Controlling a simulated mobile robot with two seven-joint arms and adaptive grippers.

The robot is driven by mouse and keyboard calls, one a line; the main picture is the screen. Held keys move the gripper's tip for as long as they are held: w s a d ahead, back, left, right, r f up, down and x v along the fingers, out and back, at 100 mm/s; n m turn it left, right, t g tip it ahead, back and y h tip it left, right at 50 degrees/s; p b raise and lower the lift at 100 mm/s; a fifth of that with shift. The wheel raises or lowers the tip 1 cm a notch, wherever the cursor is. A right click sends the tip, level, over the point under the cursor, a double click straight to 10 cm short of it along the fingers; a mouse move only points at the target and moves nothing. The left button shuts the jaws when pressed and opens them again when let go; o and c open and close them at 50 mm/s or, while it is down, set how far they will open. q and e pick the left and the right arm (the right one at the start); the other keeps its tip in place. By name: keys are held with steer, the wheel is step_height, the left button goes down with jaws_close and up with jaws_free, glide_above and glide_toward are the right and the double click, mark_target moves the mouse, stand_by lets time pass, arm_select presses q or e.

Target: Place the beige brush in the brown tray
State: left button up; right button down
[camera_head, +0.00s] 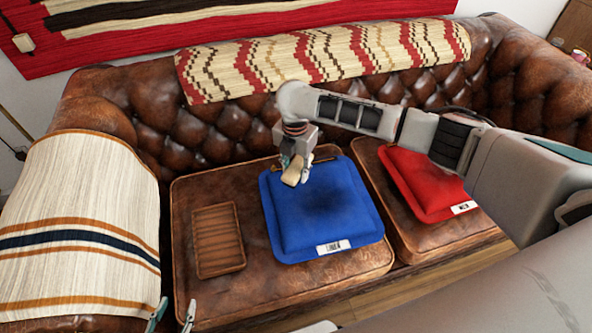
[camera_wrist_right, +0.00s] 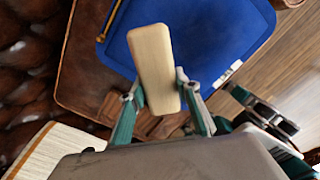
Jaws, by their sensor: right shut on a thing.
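The beige brush (camera_head: 292,174) is held in my right gripper (camera_head: 299,170), above the upper left part of the blue cushion. In the right wrist view the brush (camera_wrist_right: 154,62) stands between the two fingers of the gripper (camera_wrist_right: 160,92), which are shut on it. The brown tray (camera_head: 219,241) is a ribbed rectangle lying on the left leather seat, left of the blue cushion. It looks empty and is partly hidden behind the brush in the wrist view. My left gripper (camera_head: 173,315) is at the bottom left edge, fingers apart and empty.
The blue cushion (camera_head: 325,212) with a white label lies right of the tray. A red cushion (camera_head: 425,182) lies on the right seat. A striped blanket (camera_head: 80,225) covers the left armrest, and another throw (camera_head: 325,58) hangs over the backrest. Bare leather surrounds the tray.

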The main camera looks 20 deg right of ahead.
arm_select(q)
steer(key=shift+s+f, duration=0.35)
